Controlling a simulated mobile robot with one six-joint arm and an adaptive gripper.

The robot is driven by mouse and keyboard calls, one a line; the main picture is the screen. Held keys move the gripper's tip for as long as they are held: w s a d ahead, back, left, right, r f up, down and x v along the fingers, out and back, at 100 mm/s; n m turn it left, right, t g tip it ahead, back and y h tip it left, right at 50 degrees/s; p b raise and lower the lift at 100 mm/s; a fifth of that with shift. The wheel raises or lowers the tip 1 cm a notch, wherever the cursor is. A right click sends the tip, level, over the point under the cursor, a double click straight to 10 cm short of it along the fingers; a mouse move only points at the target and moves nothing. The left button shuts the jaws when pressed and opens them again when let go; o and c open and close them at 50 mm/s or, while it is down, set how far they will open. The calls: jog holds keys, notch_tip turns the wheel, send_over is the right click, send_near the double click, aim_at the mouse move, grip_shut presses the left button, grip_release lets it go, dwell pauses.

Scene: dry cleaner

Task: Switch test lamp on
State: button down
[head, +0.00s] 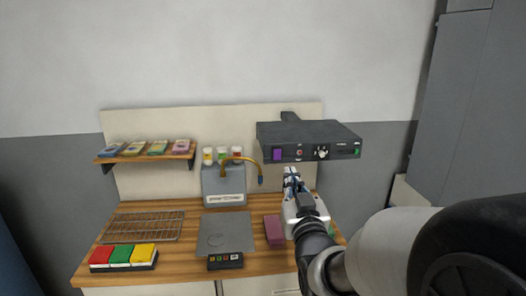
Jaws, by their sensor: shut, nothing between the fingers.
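A black wall-mounted unit (345,138) hangs at the right of the backboard. I cannot tell for certain which thing is the test lamp; no lit lamp is clear. My gripper (290,172) is shut and empty, pointing up just below the unit's front, under the reddish control. It appears apart from the unit. My arm hides part of the table's right side.
On the wooden table (185,262) lie a wire rack (143,226), a tray of red, green and yellow blocks (123,257), a grey mat (228,232), a black button box (225,261) and a maroon block (274,230).

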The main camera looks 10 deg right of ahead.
send_near(278, 144)
jog(key=w, duration=0.3)
jog(key=w+r, duration=0.1)
jog(key=w, duration=0.1)
jog(key=shift+w+b, duration=0.2)
jog(key=shift+b, duration=0.1)
jog(key=shift+w+r+g+p, duration=0.15)
jog(key=shift+w+g+p, duration=0.3)
jog(key=shift+p, duration=0.35)
